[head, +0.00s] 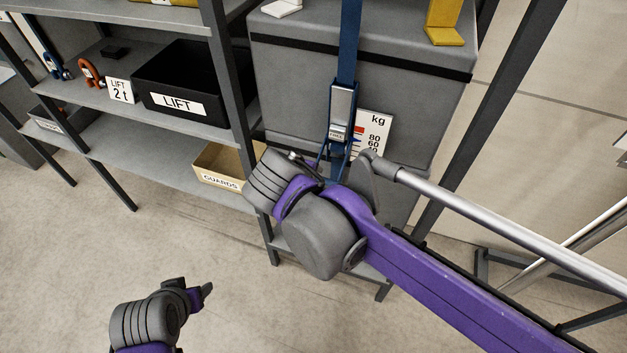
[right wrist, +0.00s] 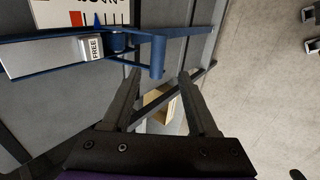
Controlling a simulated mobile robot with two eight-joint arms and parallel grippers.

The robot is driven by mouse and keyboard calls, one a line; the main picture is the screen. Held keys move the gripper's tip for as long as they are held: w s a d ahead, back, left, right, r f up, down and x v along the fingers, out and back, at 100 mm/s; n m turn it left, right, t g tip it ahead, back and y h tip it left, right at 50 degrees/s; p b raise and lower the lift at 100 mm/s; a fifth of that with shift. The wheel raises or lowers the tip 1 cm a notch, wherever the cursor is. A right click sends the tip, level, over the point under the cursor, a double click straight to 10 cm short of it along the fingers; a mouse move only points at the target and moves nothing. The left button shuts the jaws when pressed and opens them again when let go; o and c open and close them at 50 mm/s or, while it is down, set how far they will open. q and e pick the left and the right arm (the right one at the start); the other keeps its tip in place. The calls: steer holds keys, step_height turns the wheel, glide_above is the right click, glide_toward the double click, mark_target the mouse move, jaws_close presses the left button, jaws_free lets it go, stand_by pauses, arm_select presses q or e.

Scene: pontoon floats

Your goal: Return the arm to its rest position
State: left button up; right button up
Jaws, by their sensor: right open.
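My right arm reaches in from the right in the head view, its wrist in front of a grey case (head: 400,75) on a stand. In the right wrist view my right gripper (right wrist: 159,76) is open, with nothing between its fingers. A blue strap (head: 349,45) runs down the case to a buckle (head: 341,108) with a label that reads FREE in the right wrist view (right wrist: 97,48). The buckle's blue handle (right wrist: 158,55) lies just beyond the fingertips. My left gripper (head: 200,293) is low at the left over the floor; its finger opening is unclear.
A shelf unit at left holds a black LIFT bin (head: 205,78), a LIFT 2 t card (head: 119,90), shackles (head: 90,72) and a GUARDS box (head: 225,165). A kg scale card (head: 376,125) is beside the buckle. The floor (head: 60,270) at lower left is clear.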

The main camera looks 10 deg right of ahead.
stand_by(0.4)
steer(key=s+d+f+m+y, duration=0.4)
steer(key=s+d+f+m, duration=0.3)
steer(key=s+f+m, duration=0.4)
steer(key=shift+s+d+f+g, duration=0.15)
steer(key=shift+s+f+g, duration=0.15)
steer(key=shift+s+f, duration=0.2)
